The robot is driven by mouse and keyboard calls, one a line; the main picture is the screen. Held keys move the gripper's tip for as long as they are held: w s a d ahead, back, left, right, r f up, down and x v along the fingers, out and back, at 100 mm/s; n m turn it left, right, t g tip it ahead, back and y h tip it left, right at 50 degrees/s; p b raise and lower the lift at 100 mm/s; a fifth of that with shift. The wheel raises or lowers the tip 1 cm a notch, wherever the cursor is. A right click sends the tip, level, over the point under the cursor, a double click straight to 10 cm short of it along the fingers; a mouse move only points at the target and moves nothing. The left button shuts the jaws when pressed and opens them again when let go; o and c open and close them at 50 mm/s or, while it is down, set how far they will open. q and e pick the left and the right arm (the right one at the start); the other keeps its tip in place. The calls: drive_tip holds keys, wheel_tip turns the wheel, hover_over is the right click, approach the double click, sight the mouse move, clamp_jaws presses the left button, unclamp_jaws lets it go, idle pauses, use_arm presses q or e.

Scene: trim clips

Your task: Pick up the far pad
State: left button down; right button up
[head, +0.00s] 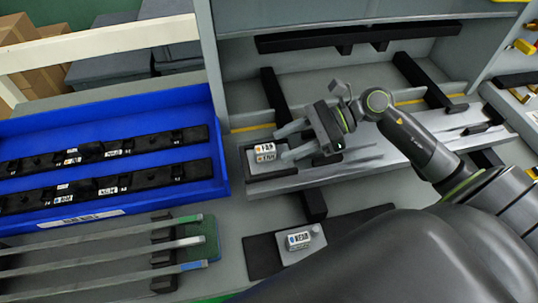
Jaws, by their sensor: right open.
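A small white-labelled block (262,153), which looks like the farther of two such pieces, sits at the left end of a grey rail on the bench. A nearer labelled block (299,241) sits on a dark flat plate (262,257). I cannot tell for certain which piece is called a pad. My right gripper (282,145) reaches in from the right with its fingers pointing left. It is open and empty, with its fingertips just right of the farther block. Whether they touch it is not clear. My left gripper is out of view.
A blue tray (221,128) with two black clip strips lies at left. Below it, several grey bars (90,243) rest on black supports. Black brackets (275,95) and the long grey rail (380,152) surround my right gripper. Grey bench is bare around (225,235).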

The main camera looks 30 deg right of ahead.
sight(269, 151)
drive_tip(key=shift+p+x, duration=0.55)
drive_tip(key=shift+x, duration=2)
drive_tip(key=shift+c, duration=0.5)
clamp_jaws()
